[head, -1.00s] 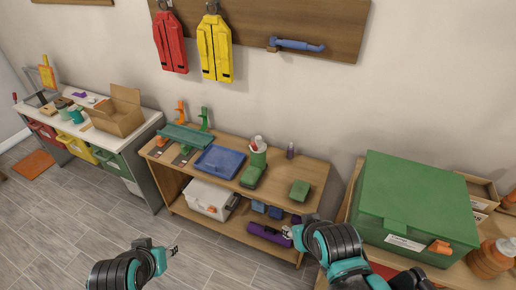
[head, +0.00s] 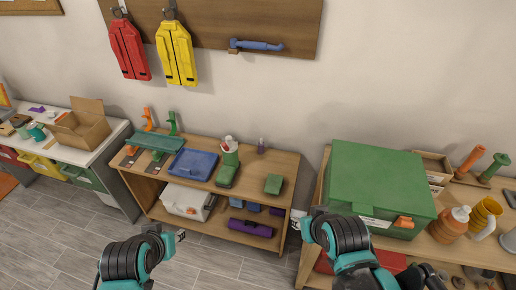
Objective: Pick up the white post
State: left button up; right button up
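I cannot pick out a white post for certain in the head view. My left gripper (head: 180,236) is over the floor in front of the middle shelf unit, apart from everything. My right gripper (head: 297,218) is near the gap between the middle unit and the right table. Both gripper tips are small, and I cannot tell whether they are open or shut.
The floor in front is clear.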

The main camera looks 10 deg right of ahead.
aim_at(233, 146)
jog(key=j+z, duration=0.2)
jog(key=z, duration=0.2)
jog(key=i+j+z, duration=0.1)
jog(key=j+z, duration=0.35)
jog(key=z, duration=0.3)
jog(key=j+z, duration=0.55)
jog(key=j, duration=0.8)
jog(key=j+z, duration=0.15)
jog(key=j, duration=0.9)
